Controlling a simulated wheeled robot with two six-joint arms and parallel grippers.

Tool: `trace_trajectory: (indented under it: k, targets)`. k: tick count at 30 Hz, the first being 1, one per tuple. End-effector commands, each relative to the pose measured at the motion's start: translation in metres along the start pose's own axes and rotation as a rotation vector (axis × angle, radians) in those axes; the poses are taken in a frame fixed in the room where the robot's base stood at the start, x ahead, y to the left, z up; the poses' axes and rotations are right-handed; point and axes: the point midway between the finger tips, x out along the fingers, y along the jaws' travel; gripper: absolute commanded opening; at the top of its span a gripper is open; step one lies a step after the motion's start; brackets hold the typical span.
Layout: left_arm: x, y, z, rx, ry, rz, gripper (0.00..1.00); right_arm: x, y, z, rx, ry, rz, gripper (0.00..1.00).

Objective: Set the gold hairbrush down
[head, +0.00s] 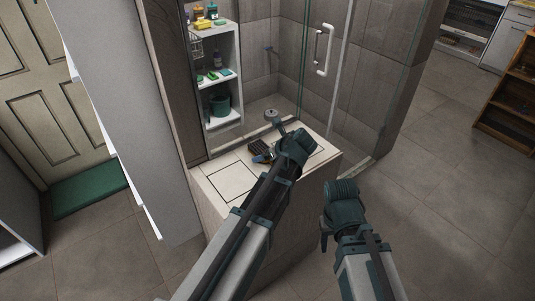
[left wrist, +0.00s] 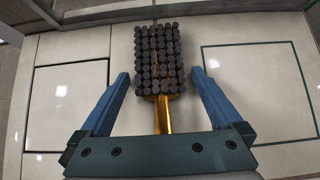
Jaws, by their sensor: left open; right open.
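The gold hairbrush (left wrist: 163,118) lies on the pale tiled counter top (left wrist: 75,50) in the left wrist view, dark bristles facing up and gold handle toward my gripper. In the head view its dark bristle head (head: 259,146) shows beside my left gripper, which partly hides it. My left gripper (left wrist: 160,77) is open, its two blue fingers on either side of the brush with a visible gap to each side. My right gripper (head: 326,232) is apart from the brush, in front of the counter's right side; it is open and no object shows in it.
A glass shower screen (head: 345,100) with a white handle stands behind the counter. White shelves (head: 222,95) with bottles and a green pot (head: 219,105) are at the back left. A round grey item (head: 271,114) sits behind the counter. Floor at right is clear.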

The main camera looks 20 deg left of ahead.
Motion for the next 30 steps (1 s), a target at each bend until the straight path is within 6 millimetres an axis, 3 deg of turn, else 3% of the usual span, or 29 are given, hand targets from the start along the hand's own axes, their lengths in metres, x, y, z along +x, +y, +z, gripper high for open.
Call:
trace_trajectory:
  k: [5,18,24,30]
  targets:
    - [-0.020,0.001,0.005,0.002,0.000,-0.002,1.00,-0.018,0.002,0.001,0.000,0.000,0.000,0.50]
    - [-0.102,0.000,0.005,0.001,-0.001,-0.002,1.00,-0.075,0.007,0.004,0.000,0.000,0.000,0.50]
    - [-0.119,0.000,0.003,0.001,0.000,0.000,1.00,-0.086,0.008,0.005,0.000,0.000,0.000,0.50]
    - [-0.122,0.000,0.002,0.000,0.000,0.000,1.00,-0.087,0.008,0.005,0.000,0.000,0.000,0.50]
